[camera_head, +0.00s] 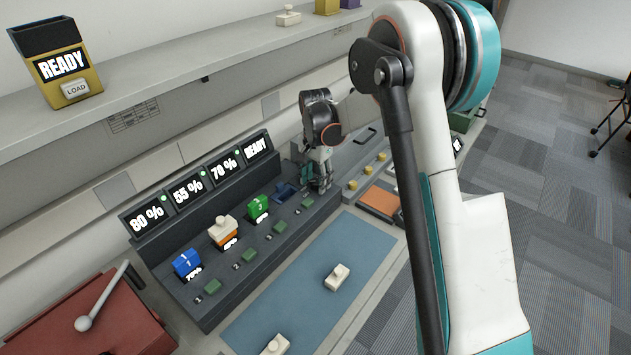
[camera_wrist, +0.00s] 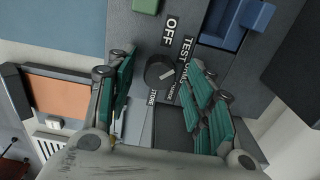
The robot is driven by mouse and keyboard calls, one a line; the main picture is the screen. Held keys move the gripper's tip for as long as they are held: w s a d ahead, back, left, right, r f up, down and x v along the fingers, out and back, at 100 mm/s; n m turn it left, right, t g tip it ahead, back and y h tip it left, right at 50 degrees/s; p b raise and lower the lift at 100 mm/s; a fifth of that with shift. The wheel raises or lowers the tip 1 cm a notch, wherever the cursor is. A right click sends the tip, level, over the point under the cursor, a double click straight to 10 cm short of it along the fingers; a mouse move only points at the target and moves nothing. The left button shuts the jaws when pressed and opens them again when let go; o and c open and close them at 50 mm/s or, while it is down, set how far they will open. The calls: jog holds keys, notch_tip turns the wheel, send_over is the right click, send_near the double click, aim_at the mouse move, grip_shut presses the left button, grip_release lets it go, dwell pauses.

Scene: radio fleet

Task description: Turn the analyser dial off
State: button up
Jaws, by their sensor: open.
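The analyser dial (camera_wrist: 159,72) is a round dark knob on a grey panel in the wrist view. White words stand around it, OFF above it and STORE below it, with TEST and others to its right. The small print is hard to read, and I cannot tell for sure which word its mark points at. My gripper (camera_wrist: 157,66) is open, one teal-padded finger on each side of the dial, with visible gaps. In the head view my gripper (camera_head: 319,178) is over the far end of the dark console and hides the dial.
A blue slot (camera_head: 285,192) lies beside the dial. An orange pad (camera_head: 380,201) lies to the right. A blue mat (camera_head: 310,285) bears white pieces. A red box (camera_head: 90,320) has a lever.

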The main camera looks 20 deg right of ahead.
jog(key=c, duration=1.1)
jog(key=shift+n, duration=0.3)
jog(key=n, duration=0.4)
jog(key=shift+n, duration=2.1)
